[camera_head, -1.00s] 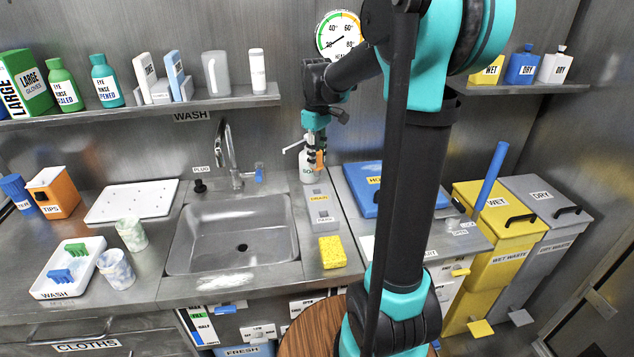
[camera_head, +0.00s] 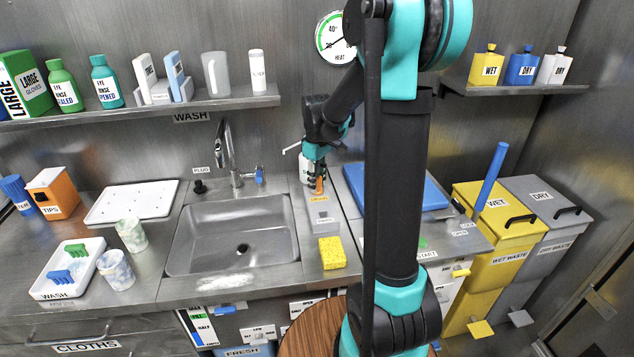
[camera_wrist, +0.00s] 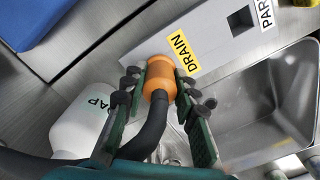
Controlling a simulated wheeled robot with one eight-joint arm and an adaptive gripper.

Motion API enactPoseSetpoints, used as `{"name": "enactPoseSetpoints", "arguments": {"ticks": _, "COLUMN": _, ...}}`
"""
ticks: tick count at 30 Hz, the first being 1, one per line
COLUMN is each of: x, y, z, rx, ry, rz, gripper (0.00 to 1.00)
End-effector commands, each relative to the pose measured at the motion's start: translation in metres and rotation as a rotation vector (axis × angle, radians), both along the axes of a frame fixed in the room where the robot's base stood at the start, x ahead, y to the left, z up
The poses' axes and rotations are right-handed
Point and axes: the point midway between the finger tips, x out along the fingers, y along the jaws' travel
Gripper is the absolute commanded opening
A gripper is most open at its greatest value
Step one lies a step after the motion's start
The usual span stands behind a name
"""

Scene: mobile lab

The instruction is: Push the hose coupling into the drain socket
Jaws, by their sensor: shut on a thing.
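My gripper (camera_head: 317,178) is shut on the orange hose coupling (camera_wrist: 158,74), with one finger on each side of it in the wrist view. A dark hose (camera_wrist: 150,132) runs back from the coupling. The coupling is at the grey socket panel (camera_wrist: 215,38), beside the yellow DRAIN label (camera_wrist: 182,53). In the head view, the coupling (camera_head: 319,187) is just behind that label. The drain socket is hidden under the coupling, and I cannot tell whether the coupling is in it. The square PARK hole (camera_wrist: 240,20) is empty.
A white soap bottle (camera_wrist: 80,125) stands close beside my gripper. The sink (camera_head: 238,240) lies left of the panel in the head view. A yellow sponge (camera_head: 332,252) is at the front, and a blue lid (camera_head: 430,190) is to the right.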

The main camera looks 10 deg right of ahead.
Motion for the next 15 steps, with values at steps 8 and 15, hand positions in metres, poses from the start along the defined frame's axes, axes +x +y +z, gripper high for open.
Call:
{"name": "enactPoseSetpoints", "arguments": {"ticks": 8, "x": 0.0001, "y": 0.0001, "z": -0.0019, "rx": 0.000, "ry": 0.000, "rz": 0.000, "gripper": 0.49}}
{"name": "enactPoseSetpoints", "arguments": {"ticks": 15, "x": 0.0000, "y": 0.0000, "z": -0.0016, "rx": 0.000, "ry": 0.000, "rz": 0.000, "gripper": 0.49}}
